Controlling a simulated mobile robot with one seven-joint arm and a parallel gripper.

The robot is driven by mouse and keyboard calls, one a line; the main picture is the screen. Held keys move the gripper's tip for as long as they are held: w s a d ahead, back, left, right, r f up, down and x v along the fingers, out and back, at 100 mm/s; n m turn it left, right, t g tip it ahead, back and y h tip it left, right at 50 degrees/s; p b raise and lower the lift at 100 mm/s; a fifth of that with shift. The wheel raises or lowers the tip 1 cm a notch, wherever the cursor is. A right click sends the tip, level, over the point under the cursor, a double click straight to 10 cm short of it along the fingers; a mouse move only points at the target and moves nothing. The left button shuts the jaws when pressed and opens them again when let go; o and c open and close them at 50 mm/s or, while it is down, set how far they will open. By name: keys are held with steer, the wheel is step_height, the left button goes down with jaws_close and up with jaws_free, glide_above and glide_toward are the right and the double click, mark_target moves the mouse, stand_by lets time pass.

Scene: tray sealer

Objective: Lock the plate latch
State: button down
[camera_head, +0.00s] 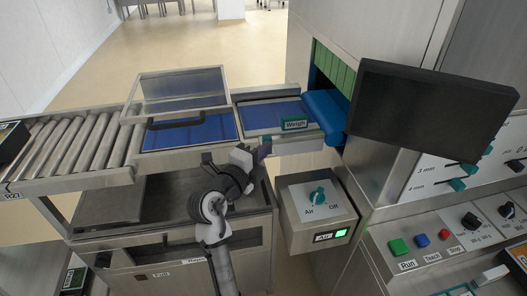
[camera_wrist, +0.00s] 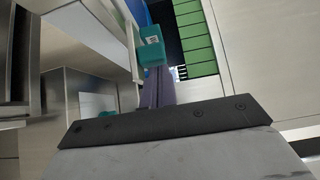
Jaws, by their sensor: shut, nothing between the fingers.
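No part is marked as the plate latch, so I cannot tell for sure which one it is. A small teal block with a pale sticker (camera_wrist: 152,46) shows just beyond my fingertips in the wrist view. My gripper (camera_head: 265,147) is shut and empty, left of and a little below that piece. Its purple-grey fingers (camera_wrist: 158,92) are together in the wrist view. Whether they touch the teal block I cannot tell.
An air switch box (camera_head: 317,211) with a teal knob stands below right of my gripper. A raised clear lid (camera_head: 180,88) stands over the blue belt at left. A black screen (camera_head: 432,105) and control panel are at right. The roller conveyor (camera_head: 70,147) runs left.

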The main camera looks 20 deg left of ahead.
mark_target(262, 142)
steer(key=w+b, duration=0.1)
steer(key=w+a+b, duration=0.2)
steer(key=shift+f, duration=0.3)
steer(key=shift+w+a+r+b, duration=0.25)
steer(key=shift+w+b, duration=0.1)
steer(key=shift+b, duration=0.15)
steer(key=shift+r, duration=0.2)
